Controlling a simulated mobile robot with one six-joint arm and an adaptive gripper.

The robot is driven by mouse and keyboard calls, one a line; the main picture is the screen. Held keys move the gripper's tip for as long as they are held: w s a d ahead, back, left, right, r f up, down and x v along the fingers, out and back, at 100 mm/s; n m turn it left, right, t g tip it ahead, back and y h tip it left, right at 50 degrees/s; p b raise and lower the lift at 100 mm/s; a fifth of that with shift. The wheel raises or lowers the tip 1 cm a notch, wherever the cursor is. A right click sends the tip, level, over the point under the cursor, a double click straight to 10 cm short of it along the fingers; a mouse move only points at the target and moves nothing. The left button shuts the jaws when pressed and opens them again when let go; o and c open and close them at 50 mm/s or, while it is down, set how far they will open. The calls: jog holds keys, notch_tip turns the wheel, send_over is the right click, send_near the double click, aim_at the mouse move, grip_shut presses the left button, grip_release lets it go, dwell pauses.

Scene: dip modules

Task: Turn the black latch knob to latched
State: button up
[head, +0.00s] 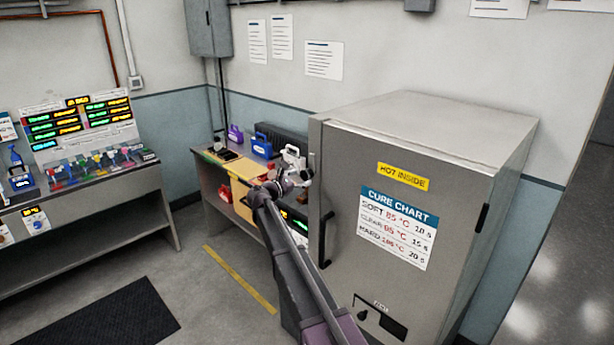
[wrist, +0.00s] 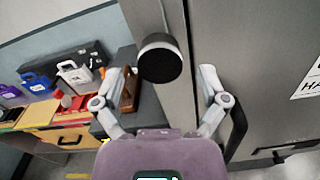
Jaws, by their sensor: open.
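The black latch knob (wrist: 160,62) is a round, dark-faced cylinder with a light rim in the wrist view, in front of the grey oven's (head: 400,130) left door edge. A thin grey rod or cable shows above it. My gripper (wrist: 166,75) is open, with one finger on each side of the knob and visible gaps between. I cannot tell how deep the fingers reach around it. In the head view my gripper (head: 297,172) is at the oven's left edge and the knob is not distinguishable there. I cannot tell which way the knob is turned.
A black door handle (head: 325,240) stands below and right of my gripper; it also shows in the wrist view (wrist: 237,132). A bench (head: 205,172) with blue, purple and white lockout-like items is close on the left. Floor left of my arm is mostly clear.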

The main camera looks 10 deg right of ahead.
jog(key=shift+x, duration=1.45)
grip_shut()
